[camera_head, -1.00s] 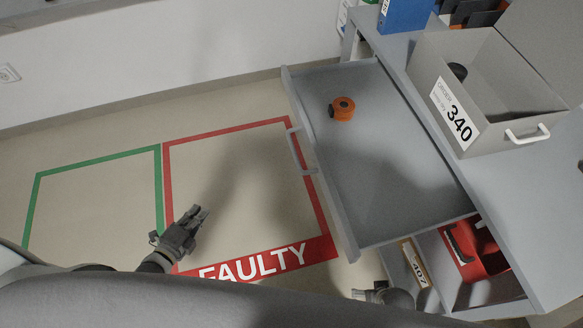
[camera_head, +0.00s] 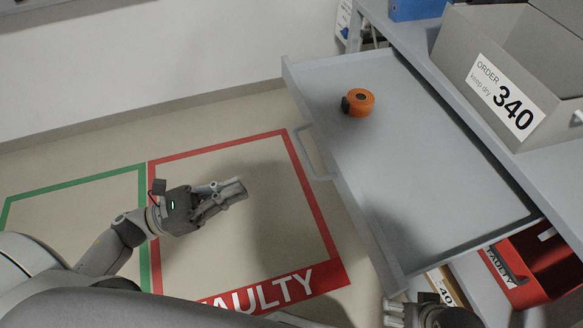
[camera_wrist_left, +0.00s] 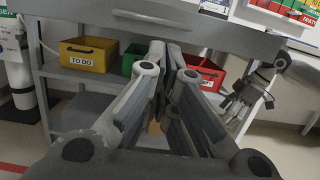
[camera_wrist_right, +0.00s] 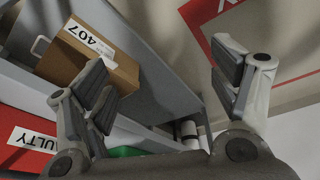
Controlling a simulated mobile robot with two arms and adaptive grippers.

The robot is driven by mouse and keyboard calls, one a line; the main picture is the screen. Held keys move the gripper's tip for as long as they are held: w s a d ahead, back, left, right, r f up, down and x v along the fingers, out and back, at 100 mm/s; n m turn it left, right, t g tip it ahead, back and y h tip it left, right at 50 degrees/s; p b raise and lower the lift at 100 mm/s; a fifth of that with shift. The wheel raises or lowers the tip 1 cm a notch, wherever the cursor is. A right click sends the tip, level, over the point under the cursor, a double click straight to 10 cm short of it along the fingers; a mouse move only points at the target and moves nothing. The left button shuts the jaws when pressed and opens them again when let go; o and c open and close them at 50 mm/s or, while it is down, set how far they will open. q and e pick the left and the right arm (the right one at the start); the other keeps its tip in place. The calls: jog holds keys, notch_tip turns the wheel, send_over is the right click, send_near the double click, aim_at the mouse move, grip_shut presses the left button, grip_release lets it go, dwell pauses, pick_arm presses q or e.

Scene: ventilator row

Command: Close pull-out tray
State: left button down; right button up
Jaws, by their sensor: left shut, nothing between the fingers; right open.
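The pull-out tray (camera_head: 410,190) is a grey drawer and stands pulled out from the workbench, with an orange tape reel (camera_head: 360,102) lying in it. Its bar handle (camera_head: 312,155) is on the front panel. In the left wrist view, the tray front (camera_wrist_left: 75,12) crosses the top of the picture. My left gripper (camera_head: 240,188) is shut and empty, to the left of the handle and apart from it. My right gripper (camera_head: 395,308) is open and low near the tray's near corner; its spread fingers show in the right wrist view (camera_wrist_right: 160,75).
A grey order box (camera_head: 520,100) stands on the bench top. Below the tray are a red bin (camera_head: 535,265) and a cardboard box (camera_wrist_right: 90,50) marked 407. Red and green outlines mark the floor at left, where there is free room.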

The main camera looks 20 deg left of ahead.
pick_arm(q)
jog(key=x, duration=1.2)
jog(key=shift+p, duration=0.45)
pick_arm(e)
jog(key=x, duration=0.3)
jog(key=shift+s+f, duration=0.15)
jog(key=shift+f, duration=0.1)
pick_arm(q)
jog(key=shift+w, duration=0.15)
jog(key=shift+d, duration=0.15)
